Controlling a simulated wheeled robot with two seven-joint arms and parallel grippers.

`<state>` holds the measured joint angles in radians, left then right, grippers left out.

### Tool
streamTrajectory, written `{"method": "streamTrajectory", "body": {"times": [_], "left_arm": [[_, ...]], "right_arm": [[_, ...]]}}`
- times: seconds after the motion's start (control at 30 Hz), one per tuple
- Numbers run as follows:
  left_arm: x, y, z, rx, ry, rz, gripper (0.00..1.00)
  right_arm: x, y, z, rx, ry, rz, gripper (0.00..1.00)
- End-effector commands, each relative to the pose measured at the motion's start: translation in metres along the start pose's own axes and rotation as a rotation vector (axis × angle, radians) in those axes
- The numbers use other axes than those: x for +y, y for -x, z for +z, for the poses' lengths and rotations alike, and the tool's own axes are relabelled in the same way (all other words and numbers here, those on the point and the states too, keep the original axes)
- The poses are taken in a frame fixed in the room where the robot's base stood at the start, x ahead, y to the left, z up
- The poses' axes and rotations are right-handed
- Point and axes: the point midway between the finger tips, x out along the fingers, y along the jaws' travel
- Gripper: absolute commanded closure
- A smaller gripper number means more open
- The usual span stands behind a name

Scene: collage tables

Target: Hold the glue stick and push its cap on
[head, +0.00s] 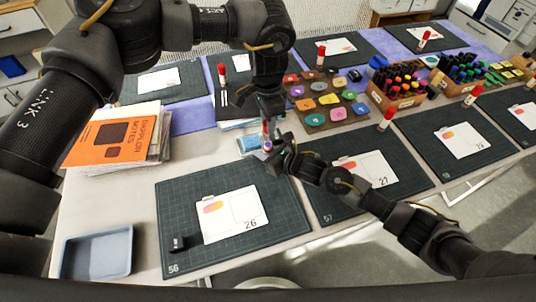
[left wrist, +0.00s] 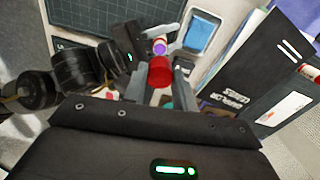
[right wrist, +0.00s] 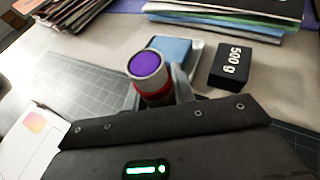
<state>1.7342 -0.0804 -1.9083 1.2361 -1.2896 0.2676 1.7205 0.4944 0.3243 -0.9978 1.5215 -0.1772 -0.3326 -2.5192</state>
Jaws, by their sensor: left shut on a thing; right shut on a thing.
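My left gripper (head: 266,124) points down and is shut on the red cap (left wrist: 159,72). Just below it, my right gripper (head: 272,150) is shut on the glue stick (right wrist: 146,72), a pale barrel with a red part low between the fingers. The stick's purple top (left wrist: 159,46) is uncovered and shows in the left wrist view just beyond the cap. The cap is off the stick, above or beside its end; I cannot tell how wide the gap is. The cap is not seen in the right wrist view.
A blue pad (right wrist: 172,52) and a black 500 g weight (right wrist: 231,67) lie close by. Cutting mats with cards (head: 231,215) cover the front. Orange-topped booklets (head: 112,137) are at left, an empty blue tray (head: 97,254) front left. A palette board (head: 327,118) and marker boxes stand behind.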

Motion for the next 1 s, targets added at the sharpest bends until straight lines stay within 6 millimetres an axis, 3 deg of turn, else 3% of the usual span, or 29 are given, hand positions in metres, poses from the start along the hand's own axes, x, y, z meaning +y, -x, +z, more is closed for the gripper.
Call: {"method": "streamTrajectory", "body": {"times": [0.27,0.63,1.0], "left_arm": [[0.000,-0.003,0.000,0.000,0.000,0.001,0.93],[0.001,-0.048,0.001,0.003,0.000,0.001,0.93],[0.000,-0.050,0.001,0.004,0.000,0.000,0.93]], "right_arm": [[0.000,0.000,0.000,0.000,0.000,0.000,1.00],[0.000,0.000,0.000,0.000,0.000,0.000,1.00],[0.000,0.000,0.000,0.001,0.000,0.000,1.00]]}}
